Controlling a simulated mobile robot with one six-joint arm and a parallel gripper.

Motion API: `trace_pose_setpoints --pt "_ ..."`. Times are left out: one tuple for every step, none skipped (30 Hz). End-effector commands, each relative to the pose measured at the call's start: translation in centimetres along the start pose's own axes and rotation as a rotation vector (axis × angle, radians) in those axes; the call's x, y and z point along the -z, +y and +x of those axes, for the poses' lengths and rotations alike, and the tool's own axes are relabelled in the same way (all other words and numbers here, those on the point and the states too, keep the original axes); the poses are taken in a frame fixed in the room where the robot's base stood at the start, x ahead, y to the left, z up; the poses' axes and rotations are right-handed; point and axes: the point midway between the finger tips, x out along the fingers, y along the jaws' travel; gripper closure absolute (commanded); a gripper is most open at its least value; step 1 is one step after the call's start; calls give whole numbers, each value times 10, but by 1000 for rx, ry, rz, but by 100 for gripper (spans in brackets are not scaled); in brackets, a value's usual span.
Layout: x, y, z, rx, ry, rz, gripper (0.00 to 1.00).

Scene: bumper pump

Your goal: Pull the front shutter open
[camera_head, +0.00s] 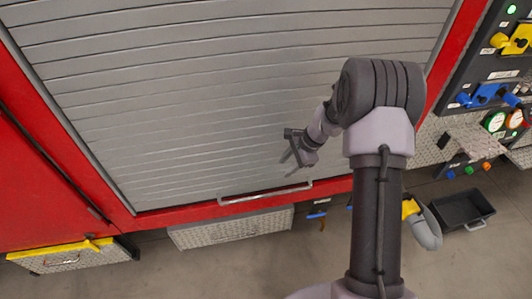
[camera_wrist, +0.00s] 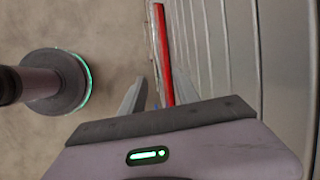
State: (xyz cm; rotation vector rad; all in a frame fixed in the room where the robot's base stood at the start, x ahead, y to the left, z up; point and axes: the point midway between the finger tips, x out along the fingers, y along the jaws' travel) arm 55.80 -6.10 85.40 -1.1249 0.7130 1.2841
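The front shutter (camera_head: 200,90) is a grey slatted roller shutter in a red frame. It is down, covering the whole opening in the head view. A thin silver bar handle (camera_head: 265,194) runs along its bottom edge. My gripper (camera_head: 292,168) is open and empty, in front of the lower slats and a little above the right part of the handle, apart from it. In the wrist view my gripper's fingers (camera_wrist: 158,92) are spread. The shutter slats (camera_wrist: 235,50) stand to their right, and the red bottom frame edge (camera_wrist: 163,50) shows beyond and between them.
A control panel with valves and gauges (camera_head: 495,95) is at right. A black tray (camera_head: 463,209) and a yellow-grey item (camera_head: 424,225) sit lower right. Open floor lies in front.

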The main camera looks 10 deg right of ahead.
Motion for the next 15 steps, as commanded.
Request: trace_pose_setpoints --pt "11 4 16 -10 -10 47 62" --pt "17 6 24 -12 -13 69 62" --pt "22 8 31 -13 -16 88 62" --pt "24 9 36 -14 -17 97 62" --pt "26 10 40 -15 -18 102 62" --pt "26 10 47 -15 -19 105 62" --pt "26 10 52 -15 -19 105 62" --pt "26 11 59 -16 -20 105 62" --pt "26 12 70 -18 -20 104 62" --pt "26 12 79 -19 -20 103 62" --pt "26 12 88 -18 -20 103 62" --pt "26 13 102 -19 -20 103 62" --pt "25 13 111 -19 -20 102 62" --pt "25 14 121 -19 -20 102 62" --pt "25 13 132 -18 -19 102 62"
